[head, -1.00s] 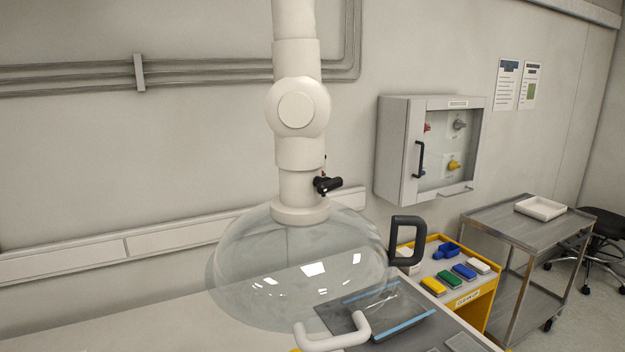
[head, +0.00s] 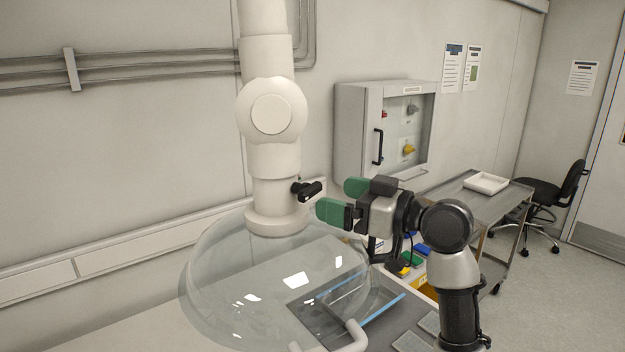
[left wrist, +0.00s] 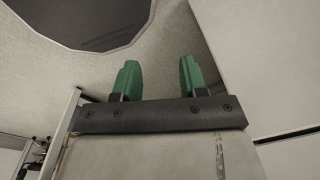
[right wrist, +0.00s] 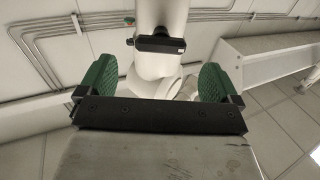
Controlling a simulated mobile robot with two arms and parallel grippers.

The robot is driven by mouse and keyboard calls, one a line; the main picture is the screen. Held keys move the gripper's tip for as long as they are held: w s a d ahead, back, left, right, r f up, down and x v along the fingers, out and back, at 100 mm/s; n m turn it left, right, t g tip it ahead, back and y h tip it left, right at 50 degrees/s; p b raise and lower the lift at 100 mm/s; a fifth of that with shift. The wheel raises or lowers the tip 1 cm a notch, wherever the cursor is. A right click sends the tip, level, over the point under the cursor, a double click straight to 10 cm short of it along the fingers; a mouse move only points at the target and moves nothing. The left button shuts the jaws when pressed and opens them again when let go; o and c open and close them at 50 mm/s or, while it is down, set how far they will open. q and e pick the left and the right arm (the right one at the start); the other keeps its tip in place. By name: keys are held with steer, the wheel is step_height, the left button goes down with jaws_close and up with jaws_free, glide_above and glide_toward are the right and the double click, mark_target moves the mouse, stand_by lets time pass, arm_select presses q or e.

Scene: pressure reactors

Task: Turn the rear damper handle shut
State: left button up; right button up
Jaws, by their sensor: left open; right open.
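The damper handle (head: 308,191) is a small black lever on the right side of the white extraction arm's lower tube (head: 276,200), just above the clear dome hood (head: 270,275). In the right wrist view the black handle (right wrist: 160,43) lies across the white tube, ahead of the fingers. My right gripper (head: 340,199) is open, with green fingers pointing left toward the handle, a short gap apart from it. It also shows open and empty in the right wrist view (right wrist: 157,85). My left gripper (left wrist: 158,78) is open and empty in the left wrist view, away from the handle.
A grey wall cabinet (head: 352,135) with a glass door hangs behind my right arm. A steel cart (head: 455,190) with a white tray (head: 486,183) stands at the right, near a black chair (head: 560,185). The dome hood sits close below the handle.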

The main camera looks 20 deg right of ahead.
mark_target(315, 193)
steer(key=p+x, duration=0.1)
steer(key=x, duration=0.3)
steer(key=shift+a+r, duration=0.1)
steer(key=shift+p+x, duration=0.6)
steer(key=shift+x, duration=0.6)
arm_select(q)
steer(key=r, duration=0.1)
steer(key=w+r, duration=0.1)
steer(key=shift+w+r, duration=0.25)
steer(key=shift+r, duration=0.15)
arm_select(e)
steer(key=shift+f, duration=0.25)
steer(key=shift+c, duration=0.9)
arm_select(q)
steer(key=shift+s, duration=0.3)
arm_select(e)
steer(key=c, duration=0.8)
